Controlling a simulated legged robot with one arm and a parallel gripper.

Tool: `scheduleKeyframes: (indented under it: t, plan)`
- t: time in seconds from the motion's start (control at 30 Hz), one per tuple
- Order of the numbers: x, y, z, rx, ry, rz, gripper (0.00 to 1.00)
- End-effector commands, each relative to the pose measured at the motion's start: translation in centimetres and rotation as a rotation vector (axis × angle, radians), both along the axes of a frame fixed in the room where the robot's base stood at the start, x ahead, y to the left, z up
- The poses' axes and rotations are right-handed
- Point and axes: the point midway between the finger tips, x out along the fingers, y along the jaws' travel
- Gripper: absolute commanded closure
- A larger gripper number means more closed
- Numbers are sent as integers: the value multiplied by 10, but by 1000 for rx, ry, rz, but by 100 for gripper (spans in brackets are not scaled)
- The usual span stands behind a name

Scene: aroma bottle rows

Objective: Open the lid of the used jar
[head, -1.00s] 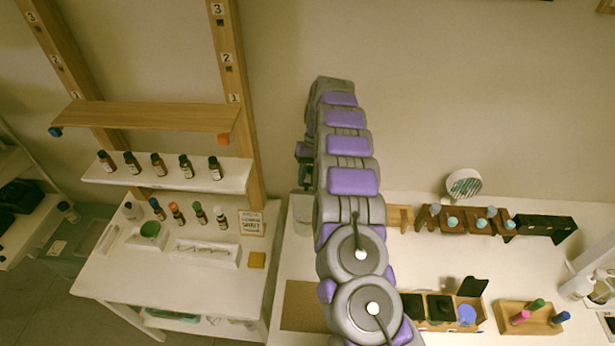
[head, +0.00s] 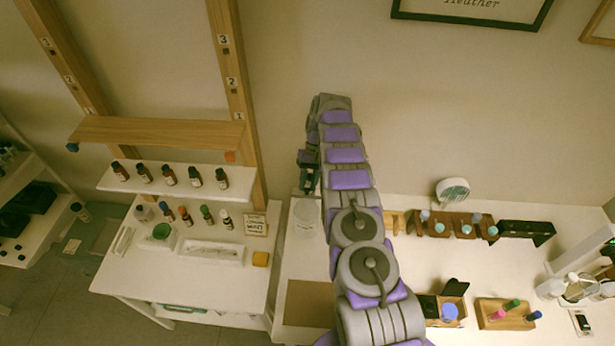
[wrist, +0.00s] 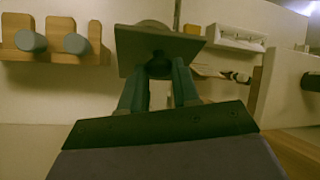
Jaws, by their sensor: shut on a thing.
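In the head view a pale, clear jar (head: 306,218) stands upright on the white table, just left of my arm. My gripper (head: 308,190) points down right above it, and the jar's rim is partly behind the arm. In the wrist view my gripper (wrist: 160,78) is shut on the small knob of a flat, dark, square-looking lid (wrist: 130,52). A rounded brownish shape shows just past the lid; I cannot tell whether it is the jar. The gap between lid and jar cannot be judged.
A wooden rack (head: 452,227) with blue-capped bottles stands right of my arm. A compartment box (head: 430,305) and a wooden tray (head: 490,318) with coloured bottles are in front of it. A brown mat (head: 305,300) lies near the front. A shelf (head: 150,183) with several bottles is left.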

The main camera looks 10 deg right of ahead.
Motion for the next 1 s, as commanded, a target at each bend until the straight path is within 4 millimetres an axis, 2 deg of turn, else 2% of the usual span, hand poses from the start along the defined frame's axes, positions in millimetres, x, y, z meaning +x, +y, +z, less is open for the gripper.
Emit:
scheduleKeyframes:
  t: [0.57,0.6,0.83,1.0]
  plan:
    - [-7,2,-3,4,23,3,100]
    - [-7,2,-3,5,22,4,65]
    - [-5,2,-2,5,17,4,44]
    - [-4,2,-2,5,16,3,44]
